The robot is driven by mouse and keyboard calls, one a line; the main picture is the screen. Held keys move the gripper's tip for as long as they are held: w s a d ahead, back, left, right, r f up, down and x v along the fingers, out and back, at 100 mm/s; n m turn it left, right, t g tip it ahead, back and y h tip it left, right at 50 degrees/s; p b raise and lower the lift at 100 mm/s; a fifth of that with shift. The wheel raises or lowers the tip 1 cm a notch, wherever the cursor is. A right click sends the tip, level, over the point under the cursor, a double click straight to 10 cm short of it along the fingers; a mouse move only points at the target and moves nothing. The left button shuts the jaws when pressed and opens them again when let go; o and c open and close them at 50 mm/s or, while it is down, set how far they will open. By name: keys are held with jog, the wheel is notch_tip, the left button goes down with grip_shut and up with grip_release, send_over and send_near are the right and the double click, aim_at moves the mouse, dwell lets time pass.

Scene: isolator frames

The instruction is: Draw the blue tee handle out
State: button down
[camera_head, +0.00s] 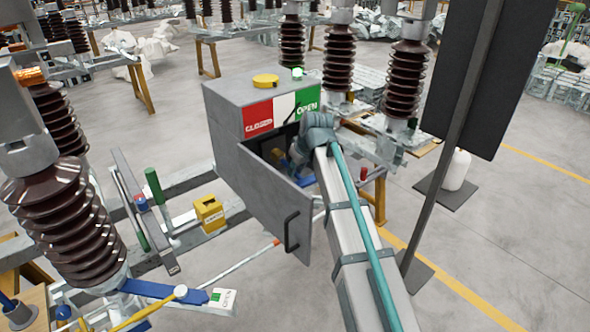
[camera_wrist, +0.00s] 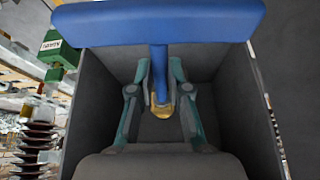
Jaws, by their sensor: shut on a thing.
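The blue tee handle (camera_wrist: 158,24) fills the top of the wrist view, its wide crossbar running across and its stem pointing down to a brass-coloured end. My gripper (camera_wrist: 160,78) has its two teal fingers closed on either side of the stem. Around them are the dark grey inner walls of the cabinet. In the head view, my arm reaches into the open front of the grey cabinet (camera_head: 222,100). There my wrist (camera_head: 318,130) shows at the opening.
The cabinet door (camera_head: 262,205) hangs open left of my arm, with a black bar handle. The cabinet front carries red CLOSED and green OPEN panels. Brown insulators (camera_head: 407,78) stand behind it. A yellow block (camera_head: 209,213) sits left. A dark panel on a post (camera_head: 490,70) stands right.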

aim_at(309, 182)
jog(key=shift+s+d+p, duration=0.35)
jog(key=shift+s+d, duration=0.75)
jog(key=shift+s, duration=0.3)
jog(key=shift+s+d+p, duration=0.3)
jog(key=shift+s+d, duration=0.8)
jog(key=shift+s, duration=0.3)
